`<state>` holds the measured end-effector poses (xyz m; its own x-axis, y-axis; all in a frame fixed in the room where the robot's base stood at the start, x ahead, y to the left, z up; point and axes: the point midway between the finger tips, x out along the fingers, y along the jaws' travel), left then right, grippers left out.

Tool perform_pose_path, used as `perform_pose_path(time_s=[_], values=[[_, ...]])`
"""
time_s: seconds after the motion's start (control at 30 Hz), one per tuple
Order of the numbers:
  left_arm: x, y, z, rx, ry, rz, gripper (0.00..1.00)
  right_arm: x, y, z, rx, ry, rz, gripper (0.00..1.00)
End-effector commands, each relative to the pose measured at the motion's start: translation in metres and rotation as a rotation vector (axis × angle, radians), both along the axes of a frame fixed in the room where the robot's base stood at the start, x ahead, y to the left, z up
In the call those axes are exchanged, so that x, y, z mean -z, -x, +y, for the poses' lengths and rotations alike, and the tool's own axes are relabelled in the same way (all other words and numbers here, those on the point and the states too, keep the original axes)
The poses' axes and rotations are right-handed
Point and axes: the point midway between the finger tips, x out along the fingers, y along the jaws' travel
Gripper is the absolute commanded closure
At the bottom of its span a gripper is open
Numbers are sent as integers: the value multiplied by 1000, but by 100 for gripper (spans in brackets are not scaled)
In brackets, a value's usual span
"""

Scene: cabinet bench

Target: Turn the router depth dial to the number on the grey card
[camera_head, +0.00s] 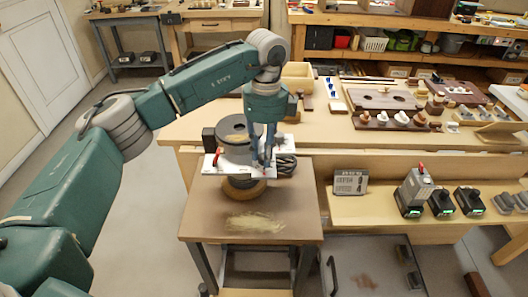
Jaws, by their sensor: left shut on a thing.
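The router (235,134), with a grey round body, sits on a small brown table at the middle. My left gripper (263,168) reaches down from above at the router's right side. Its fingers are close together, shut on the depth dial, which is mostly hidden by them. The number on the dial cannot be read. The grey card (351,182) stands on the lower wooden shelf right of the router; its print is too small to read. My right gripper is not in view.
A dark coiled cable or hose (285,165) is close to the right of the gripper. Wood shavings (255,222) lie on the small table's front. Chargers or batteries (441,203) stand on the lower shelf. The long workbench behind holds wooden pieces (383,97).

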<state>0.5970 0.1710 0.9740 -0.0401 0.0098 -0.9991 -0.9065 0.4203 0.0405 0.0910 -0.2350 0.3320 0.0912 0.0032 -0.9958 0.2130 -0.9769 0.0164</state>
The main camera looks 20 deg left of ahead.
Motion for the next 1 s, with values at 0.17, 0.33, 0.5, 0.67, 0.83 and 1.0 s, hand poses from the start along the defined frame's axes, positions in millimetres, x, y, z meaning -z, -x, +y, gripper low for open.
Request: perform_pose_path(time_s=[0.17, 0.33, 0.5, 0.67, 0.83, 1.0], values=[[-3, -2, 0, 0, 2, -7, 100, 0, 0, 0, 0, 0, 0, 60], [-2, -1, 0, 0, 2, -6, 57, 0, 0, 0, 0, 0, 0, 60], [-1, -1, 0, 1, 1, -3, 57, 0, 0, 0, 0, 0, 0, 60], [-5, -1, 0, 1, 0, -3, 57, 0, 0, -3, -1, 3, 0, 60], [-31, -3, -1, 2, 1, -7, 57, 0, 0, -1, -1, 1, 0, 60], [-68, -4, -1, 0, 2, -8, 57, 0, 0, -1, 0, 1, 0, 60]])
